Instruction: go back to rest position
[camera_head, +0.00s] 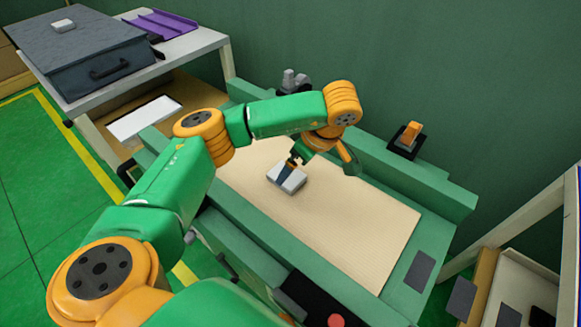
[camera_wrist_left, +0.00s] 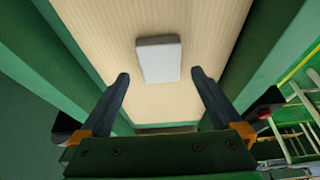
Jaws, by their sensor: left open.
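A small white and grey block (camera_head: 290,181) lies on the beige ribbed mat (camera_head: 350,222) of the green workbench. My left gripper (camera_head: 293,166) is directly above or just in front of the block in the head view. In the left wrist view the gripper's (camera_wrist_left: 160,76) two dark fingers are spread wide. The block (camera_wrist_left: 158,58) lies between and beyond the fingertips, with a gap on both sides. The fingers hold nothing. How high the fingertips are above the mat I cannot tell. My right gripper is not in view.
Raised green rails edge the mat. An orange and black fixture (camera_head: 408,139) stands on the far rail. A white table (camera_head: 190,45) at back left bears a grey case (camera_head: 95,60) and a purple tray (camera_head: 160,24). A shelf with bins (camera_head: 525,285) stands at right.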

